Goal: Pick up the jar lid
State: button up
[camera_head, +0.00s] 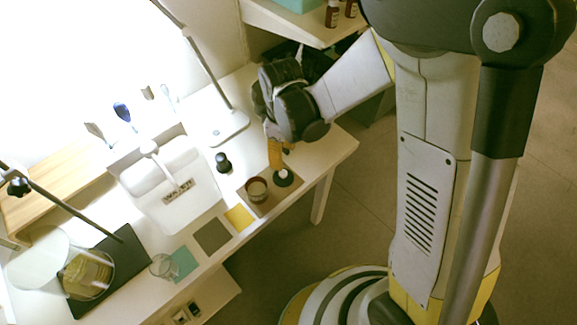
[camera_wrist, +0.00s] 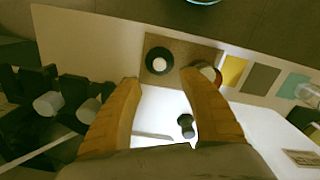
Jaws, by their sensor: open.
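The jar lid (camera_head: 283,177) is a small dark round piece with a pale centre, lying on a brown square mat (camera_head: 263,208). An open glass jar (camera_head: 257,190) stands beside it on the mat. In the wrist view the lid (camera_wrist: 158,61) lies just beyond the gap between my fingertips, and the jar (camera_wrist: 208,73) is partly hidden by the right finger. My gripper (camera_wrist: 160,79) is open and empty, its orange fingers spread. In the head view my gripper (camera_head: 276,152) points down above the table near the lid, apart from it.
A small black object (camera_head: 223,162) stands left of the mat, near a white scale (camera_head: 172,188). Yellow (camera_head: 239,217), grey and green squares lie along the table edge, with a glass beaker (camera_head: 163,266). A stand base (camera_head: 217,130) is behind my gripper.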

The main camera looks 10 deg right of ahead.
aim_at(283, 172)
notch_tip(283, 172, down, 10)
jog(key=b, duration=0.5)
jog(key=shift+w+a+f, duration=0.1)
jog(key=shift+f, duration=0.05)
grip_shut()
